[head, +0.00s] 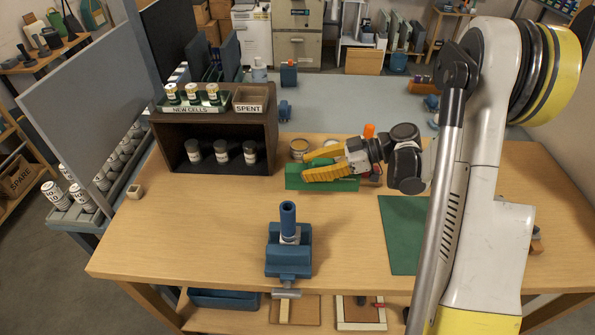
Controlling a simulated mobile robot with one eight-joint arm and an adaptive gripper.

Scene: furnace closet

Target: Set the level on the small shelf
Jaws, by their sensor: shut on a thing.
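My gripper (308,164), with yellow fingers, is low over the back middle of the workbench, pointing left. Its fingers are closed around a long green block (296,181), which looks like the level. The fingers cover part of the block, and I cannot tell whether it touches the bench. The small shelf (264,122) is a dark open-front box to the left of my gripper. Several pale-topped canisters stand inside it. On its top are a tray marked NEW CELLS (190,109) and a tray marked SPENT (249,108).
A blue vise-like stand (288,262) stands at the front middle of the workbench (190,235). A green mat (400,232) lies to the right, partly behind my arm. A round tin (299,146) is behind my gripper. The bench's front left is clear.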

